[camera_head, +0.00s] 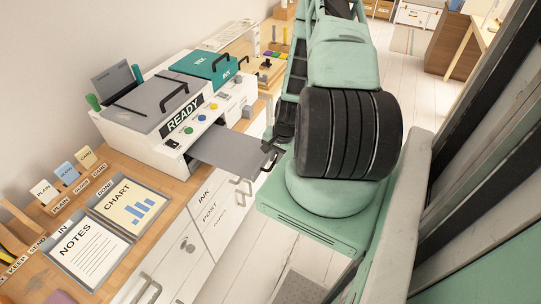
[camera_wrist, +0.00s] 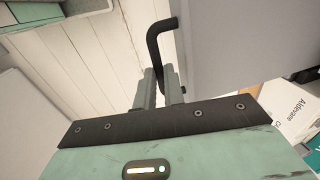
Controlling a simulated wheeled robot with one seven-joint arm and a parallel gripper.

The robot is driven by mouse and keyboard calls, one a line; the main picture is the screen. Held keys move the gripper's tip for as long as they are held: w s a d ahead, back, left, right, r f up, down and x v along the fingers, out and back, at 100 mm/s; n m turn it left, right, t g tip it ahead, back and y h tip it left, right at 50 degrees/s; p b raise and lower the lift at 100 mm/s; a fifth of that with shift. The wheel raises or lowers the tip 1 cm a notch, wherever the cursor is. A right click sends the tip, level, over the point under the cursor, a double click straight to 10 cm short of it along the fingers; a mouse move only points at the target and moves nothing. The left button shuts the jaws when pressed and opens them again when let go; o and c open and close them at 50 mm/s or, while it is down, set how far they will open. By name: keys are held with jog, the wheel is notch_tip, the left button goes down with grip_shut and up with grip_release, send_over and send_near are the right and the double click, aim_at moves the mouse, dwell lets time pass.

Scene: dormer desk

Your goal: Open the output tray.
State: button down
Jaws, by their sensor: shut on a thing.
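The output tray (camera_head: 226,150) is a flat grey tray sticking well out of the front of the white printer (camera_head: 150,138), past the desk edge. Its black handle (camera_head: 270,158) is at the outer end, close to my mint arm. In the wrist view my gripper (camera_wrist: 160,88) is shut on the bent black handle (camera_wrist: 156,42), with the grey tray (camera_wrist: 235,40) to the right. In the head view I cannot make out the fingertips.
The printer has a READY sign (camera_head: 184,117), coloured buttons and a teal ink lid (camera_head: 205,63). Chart (camera_head: 130,203) and notes (camera_head: 92,248) sheets lie on the desk. White drawers with handles (camera_head: 210,205) stand below the tray. Pale floor shows beyond my base.

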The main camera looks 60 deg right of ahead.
jog(key=c, duration=1.8)
grip_release()
jog(key=shift+o, duration=0.2)
jog(key=s+r+b, duration=0.1)
jog(key=s+r, duration=0.2)
jog(key=r, duration=1.4)
jog(key=shift+d+b, duration=0.15)
jog(key=shift+b, duration=0.2)
jog(key=shift+r, duration=0.1)
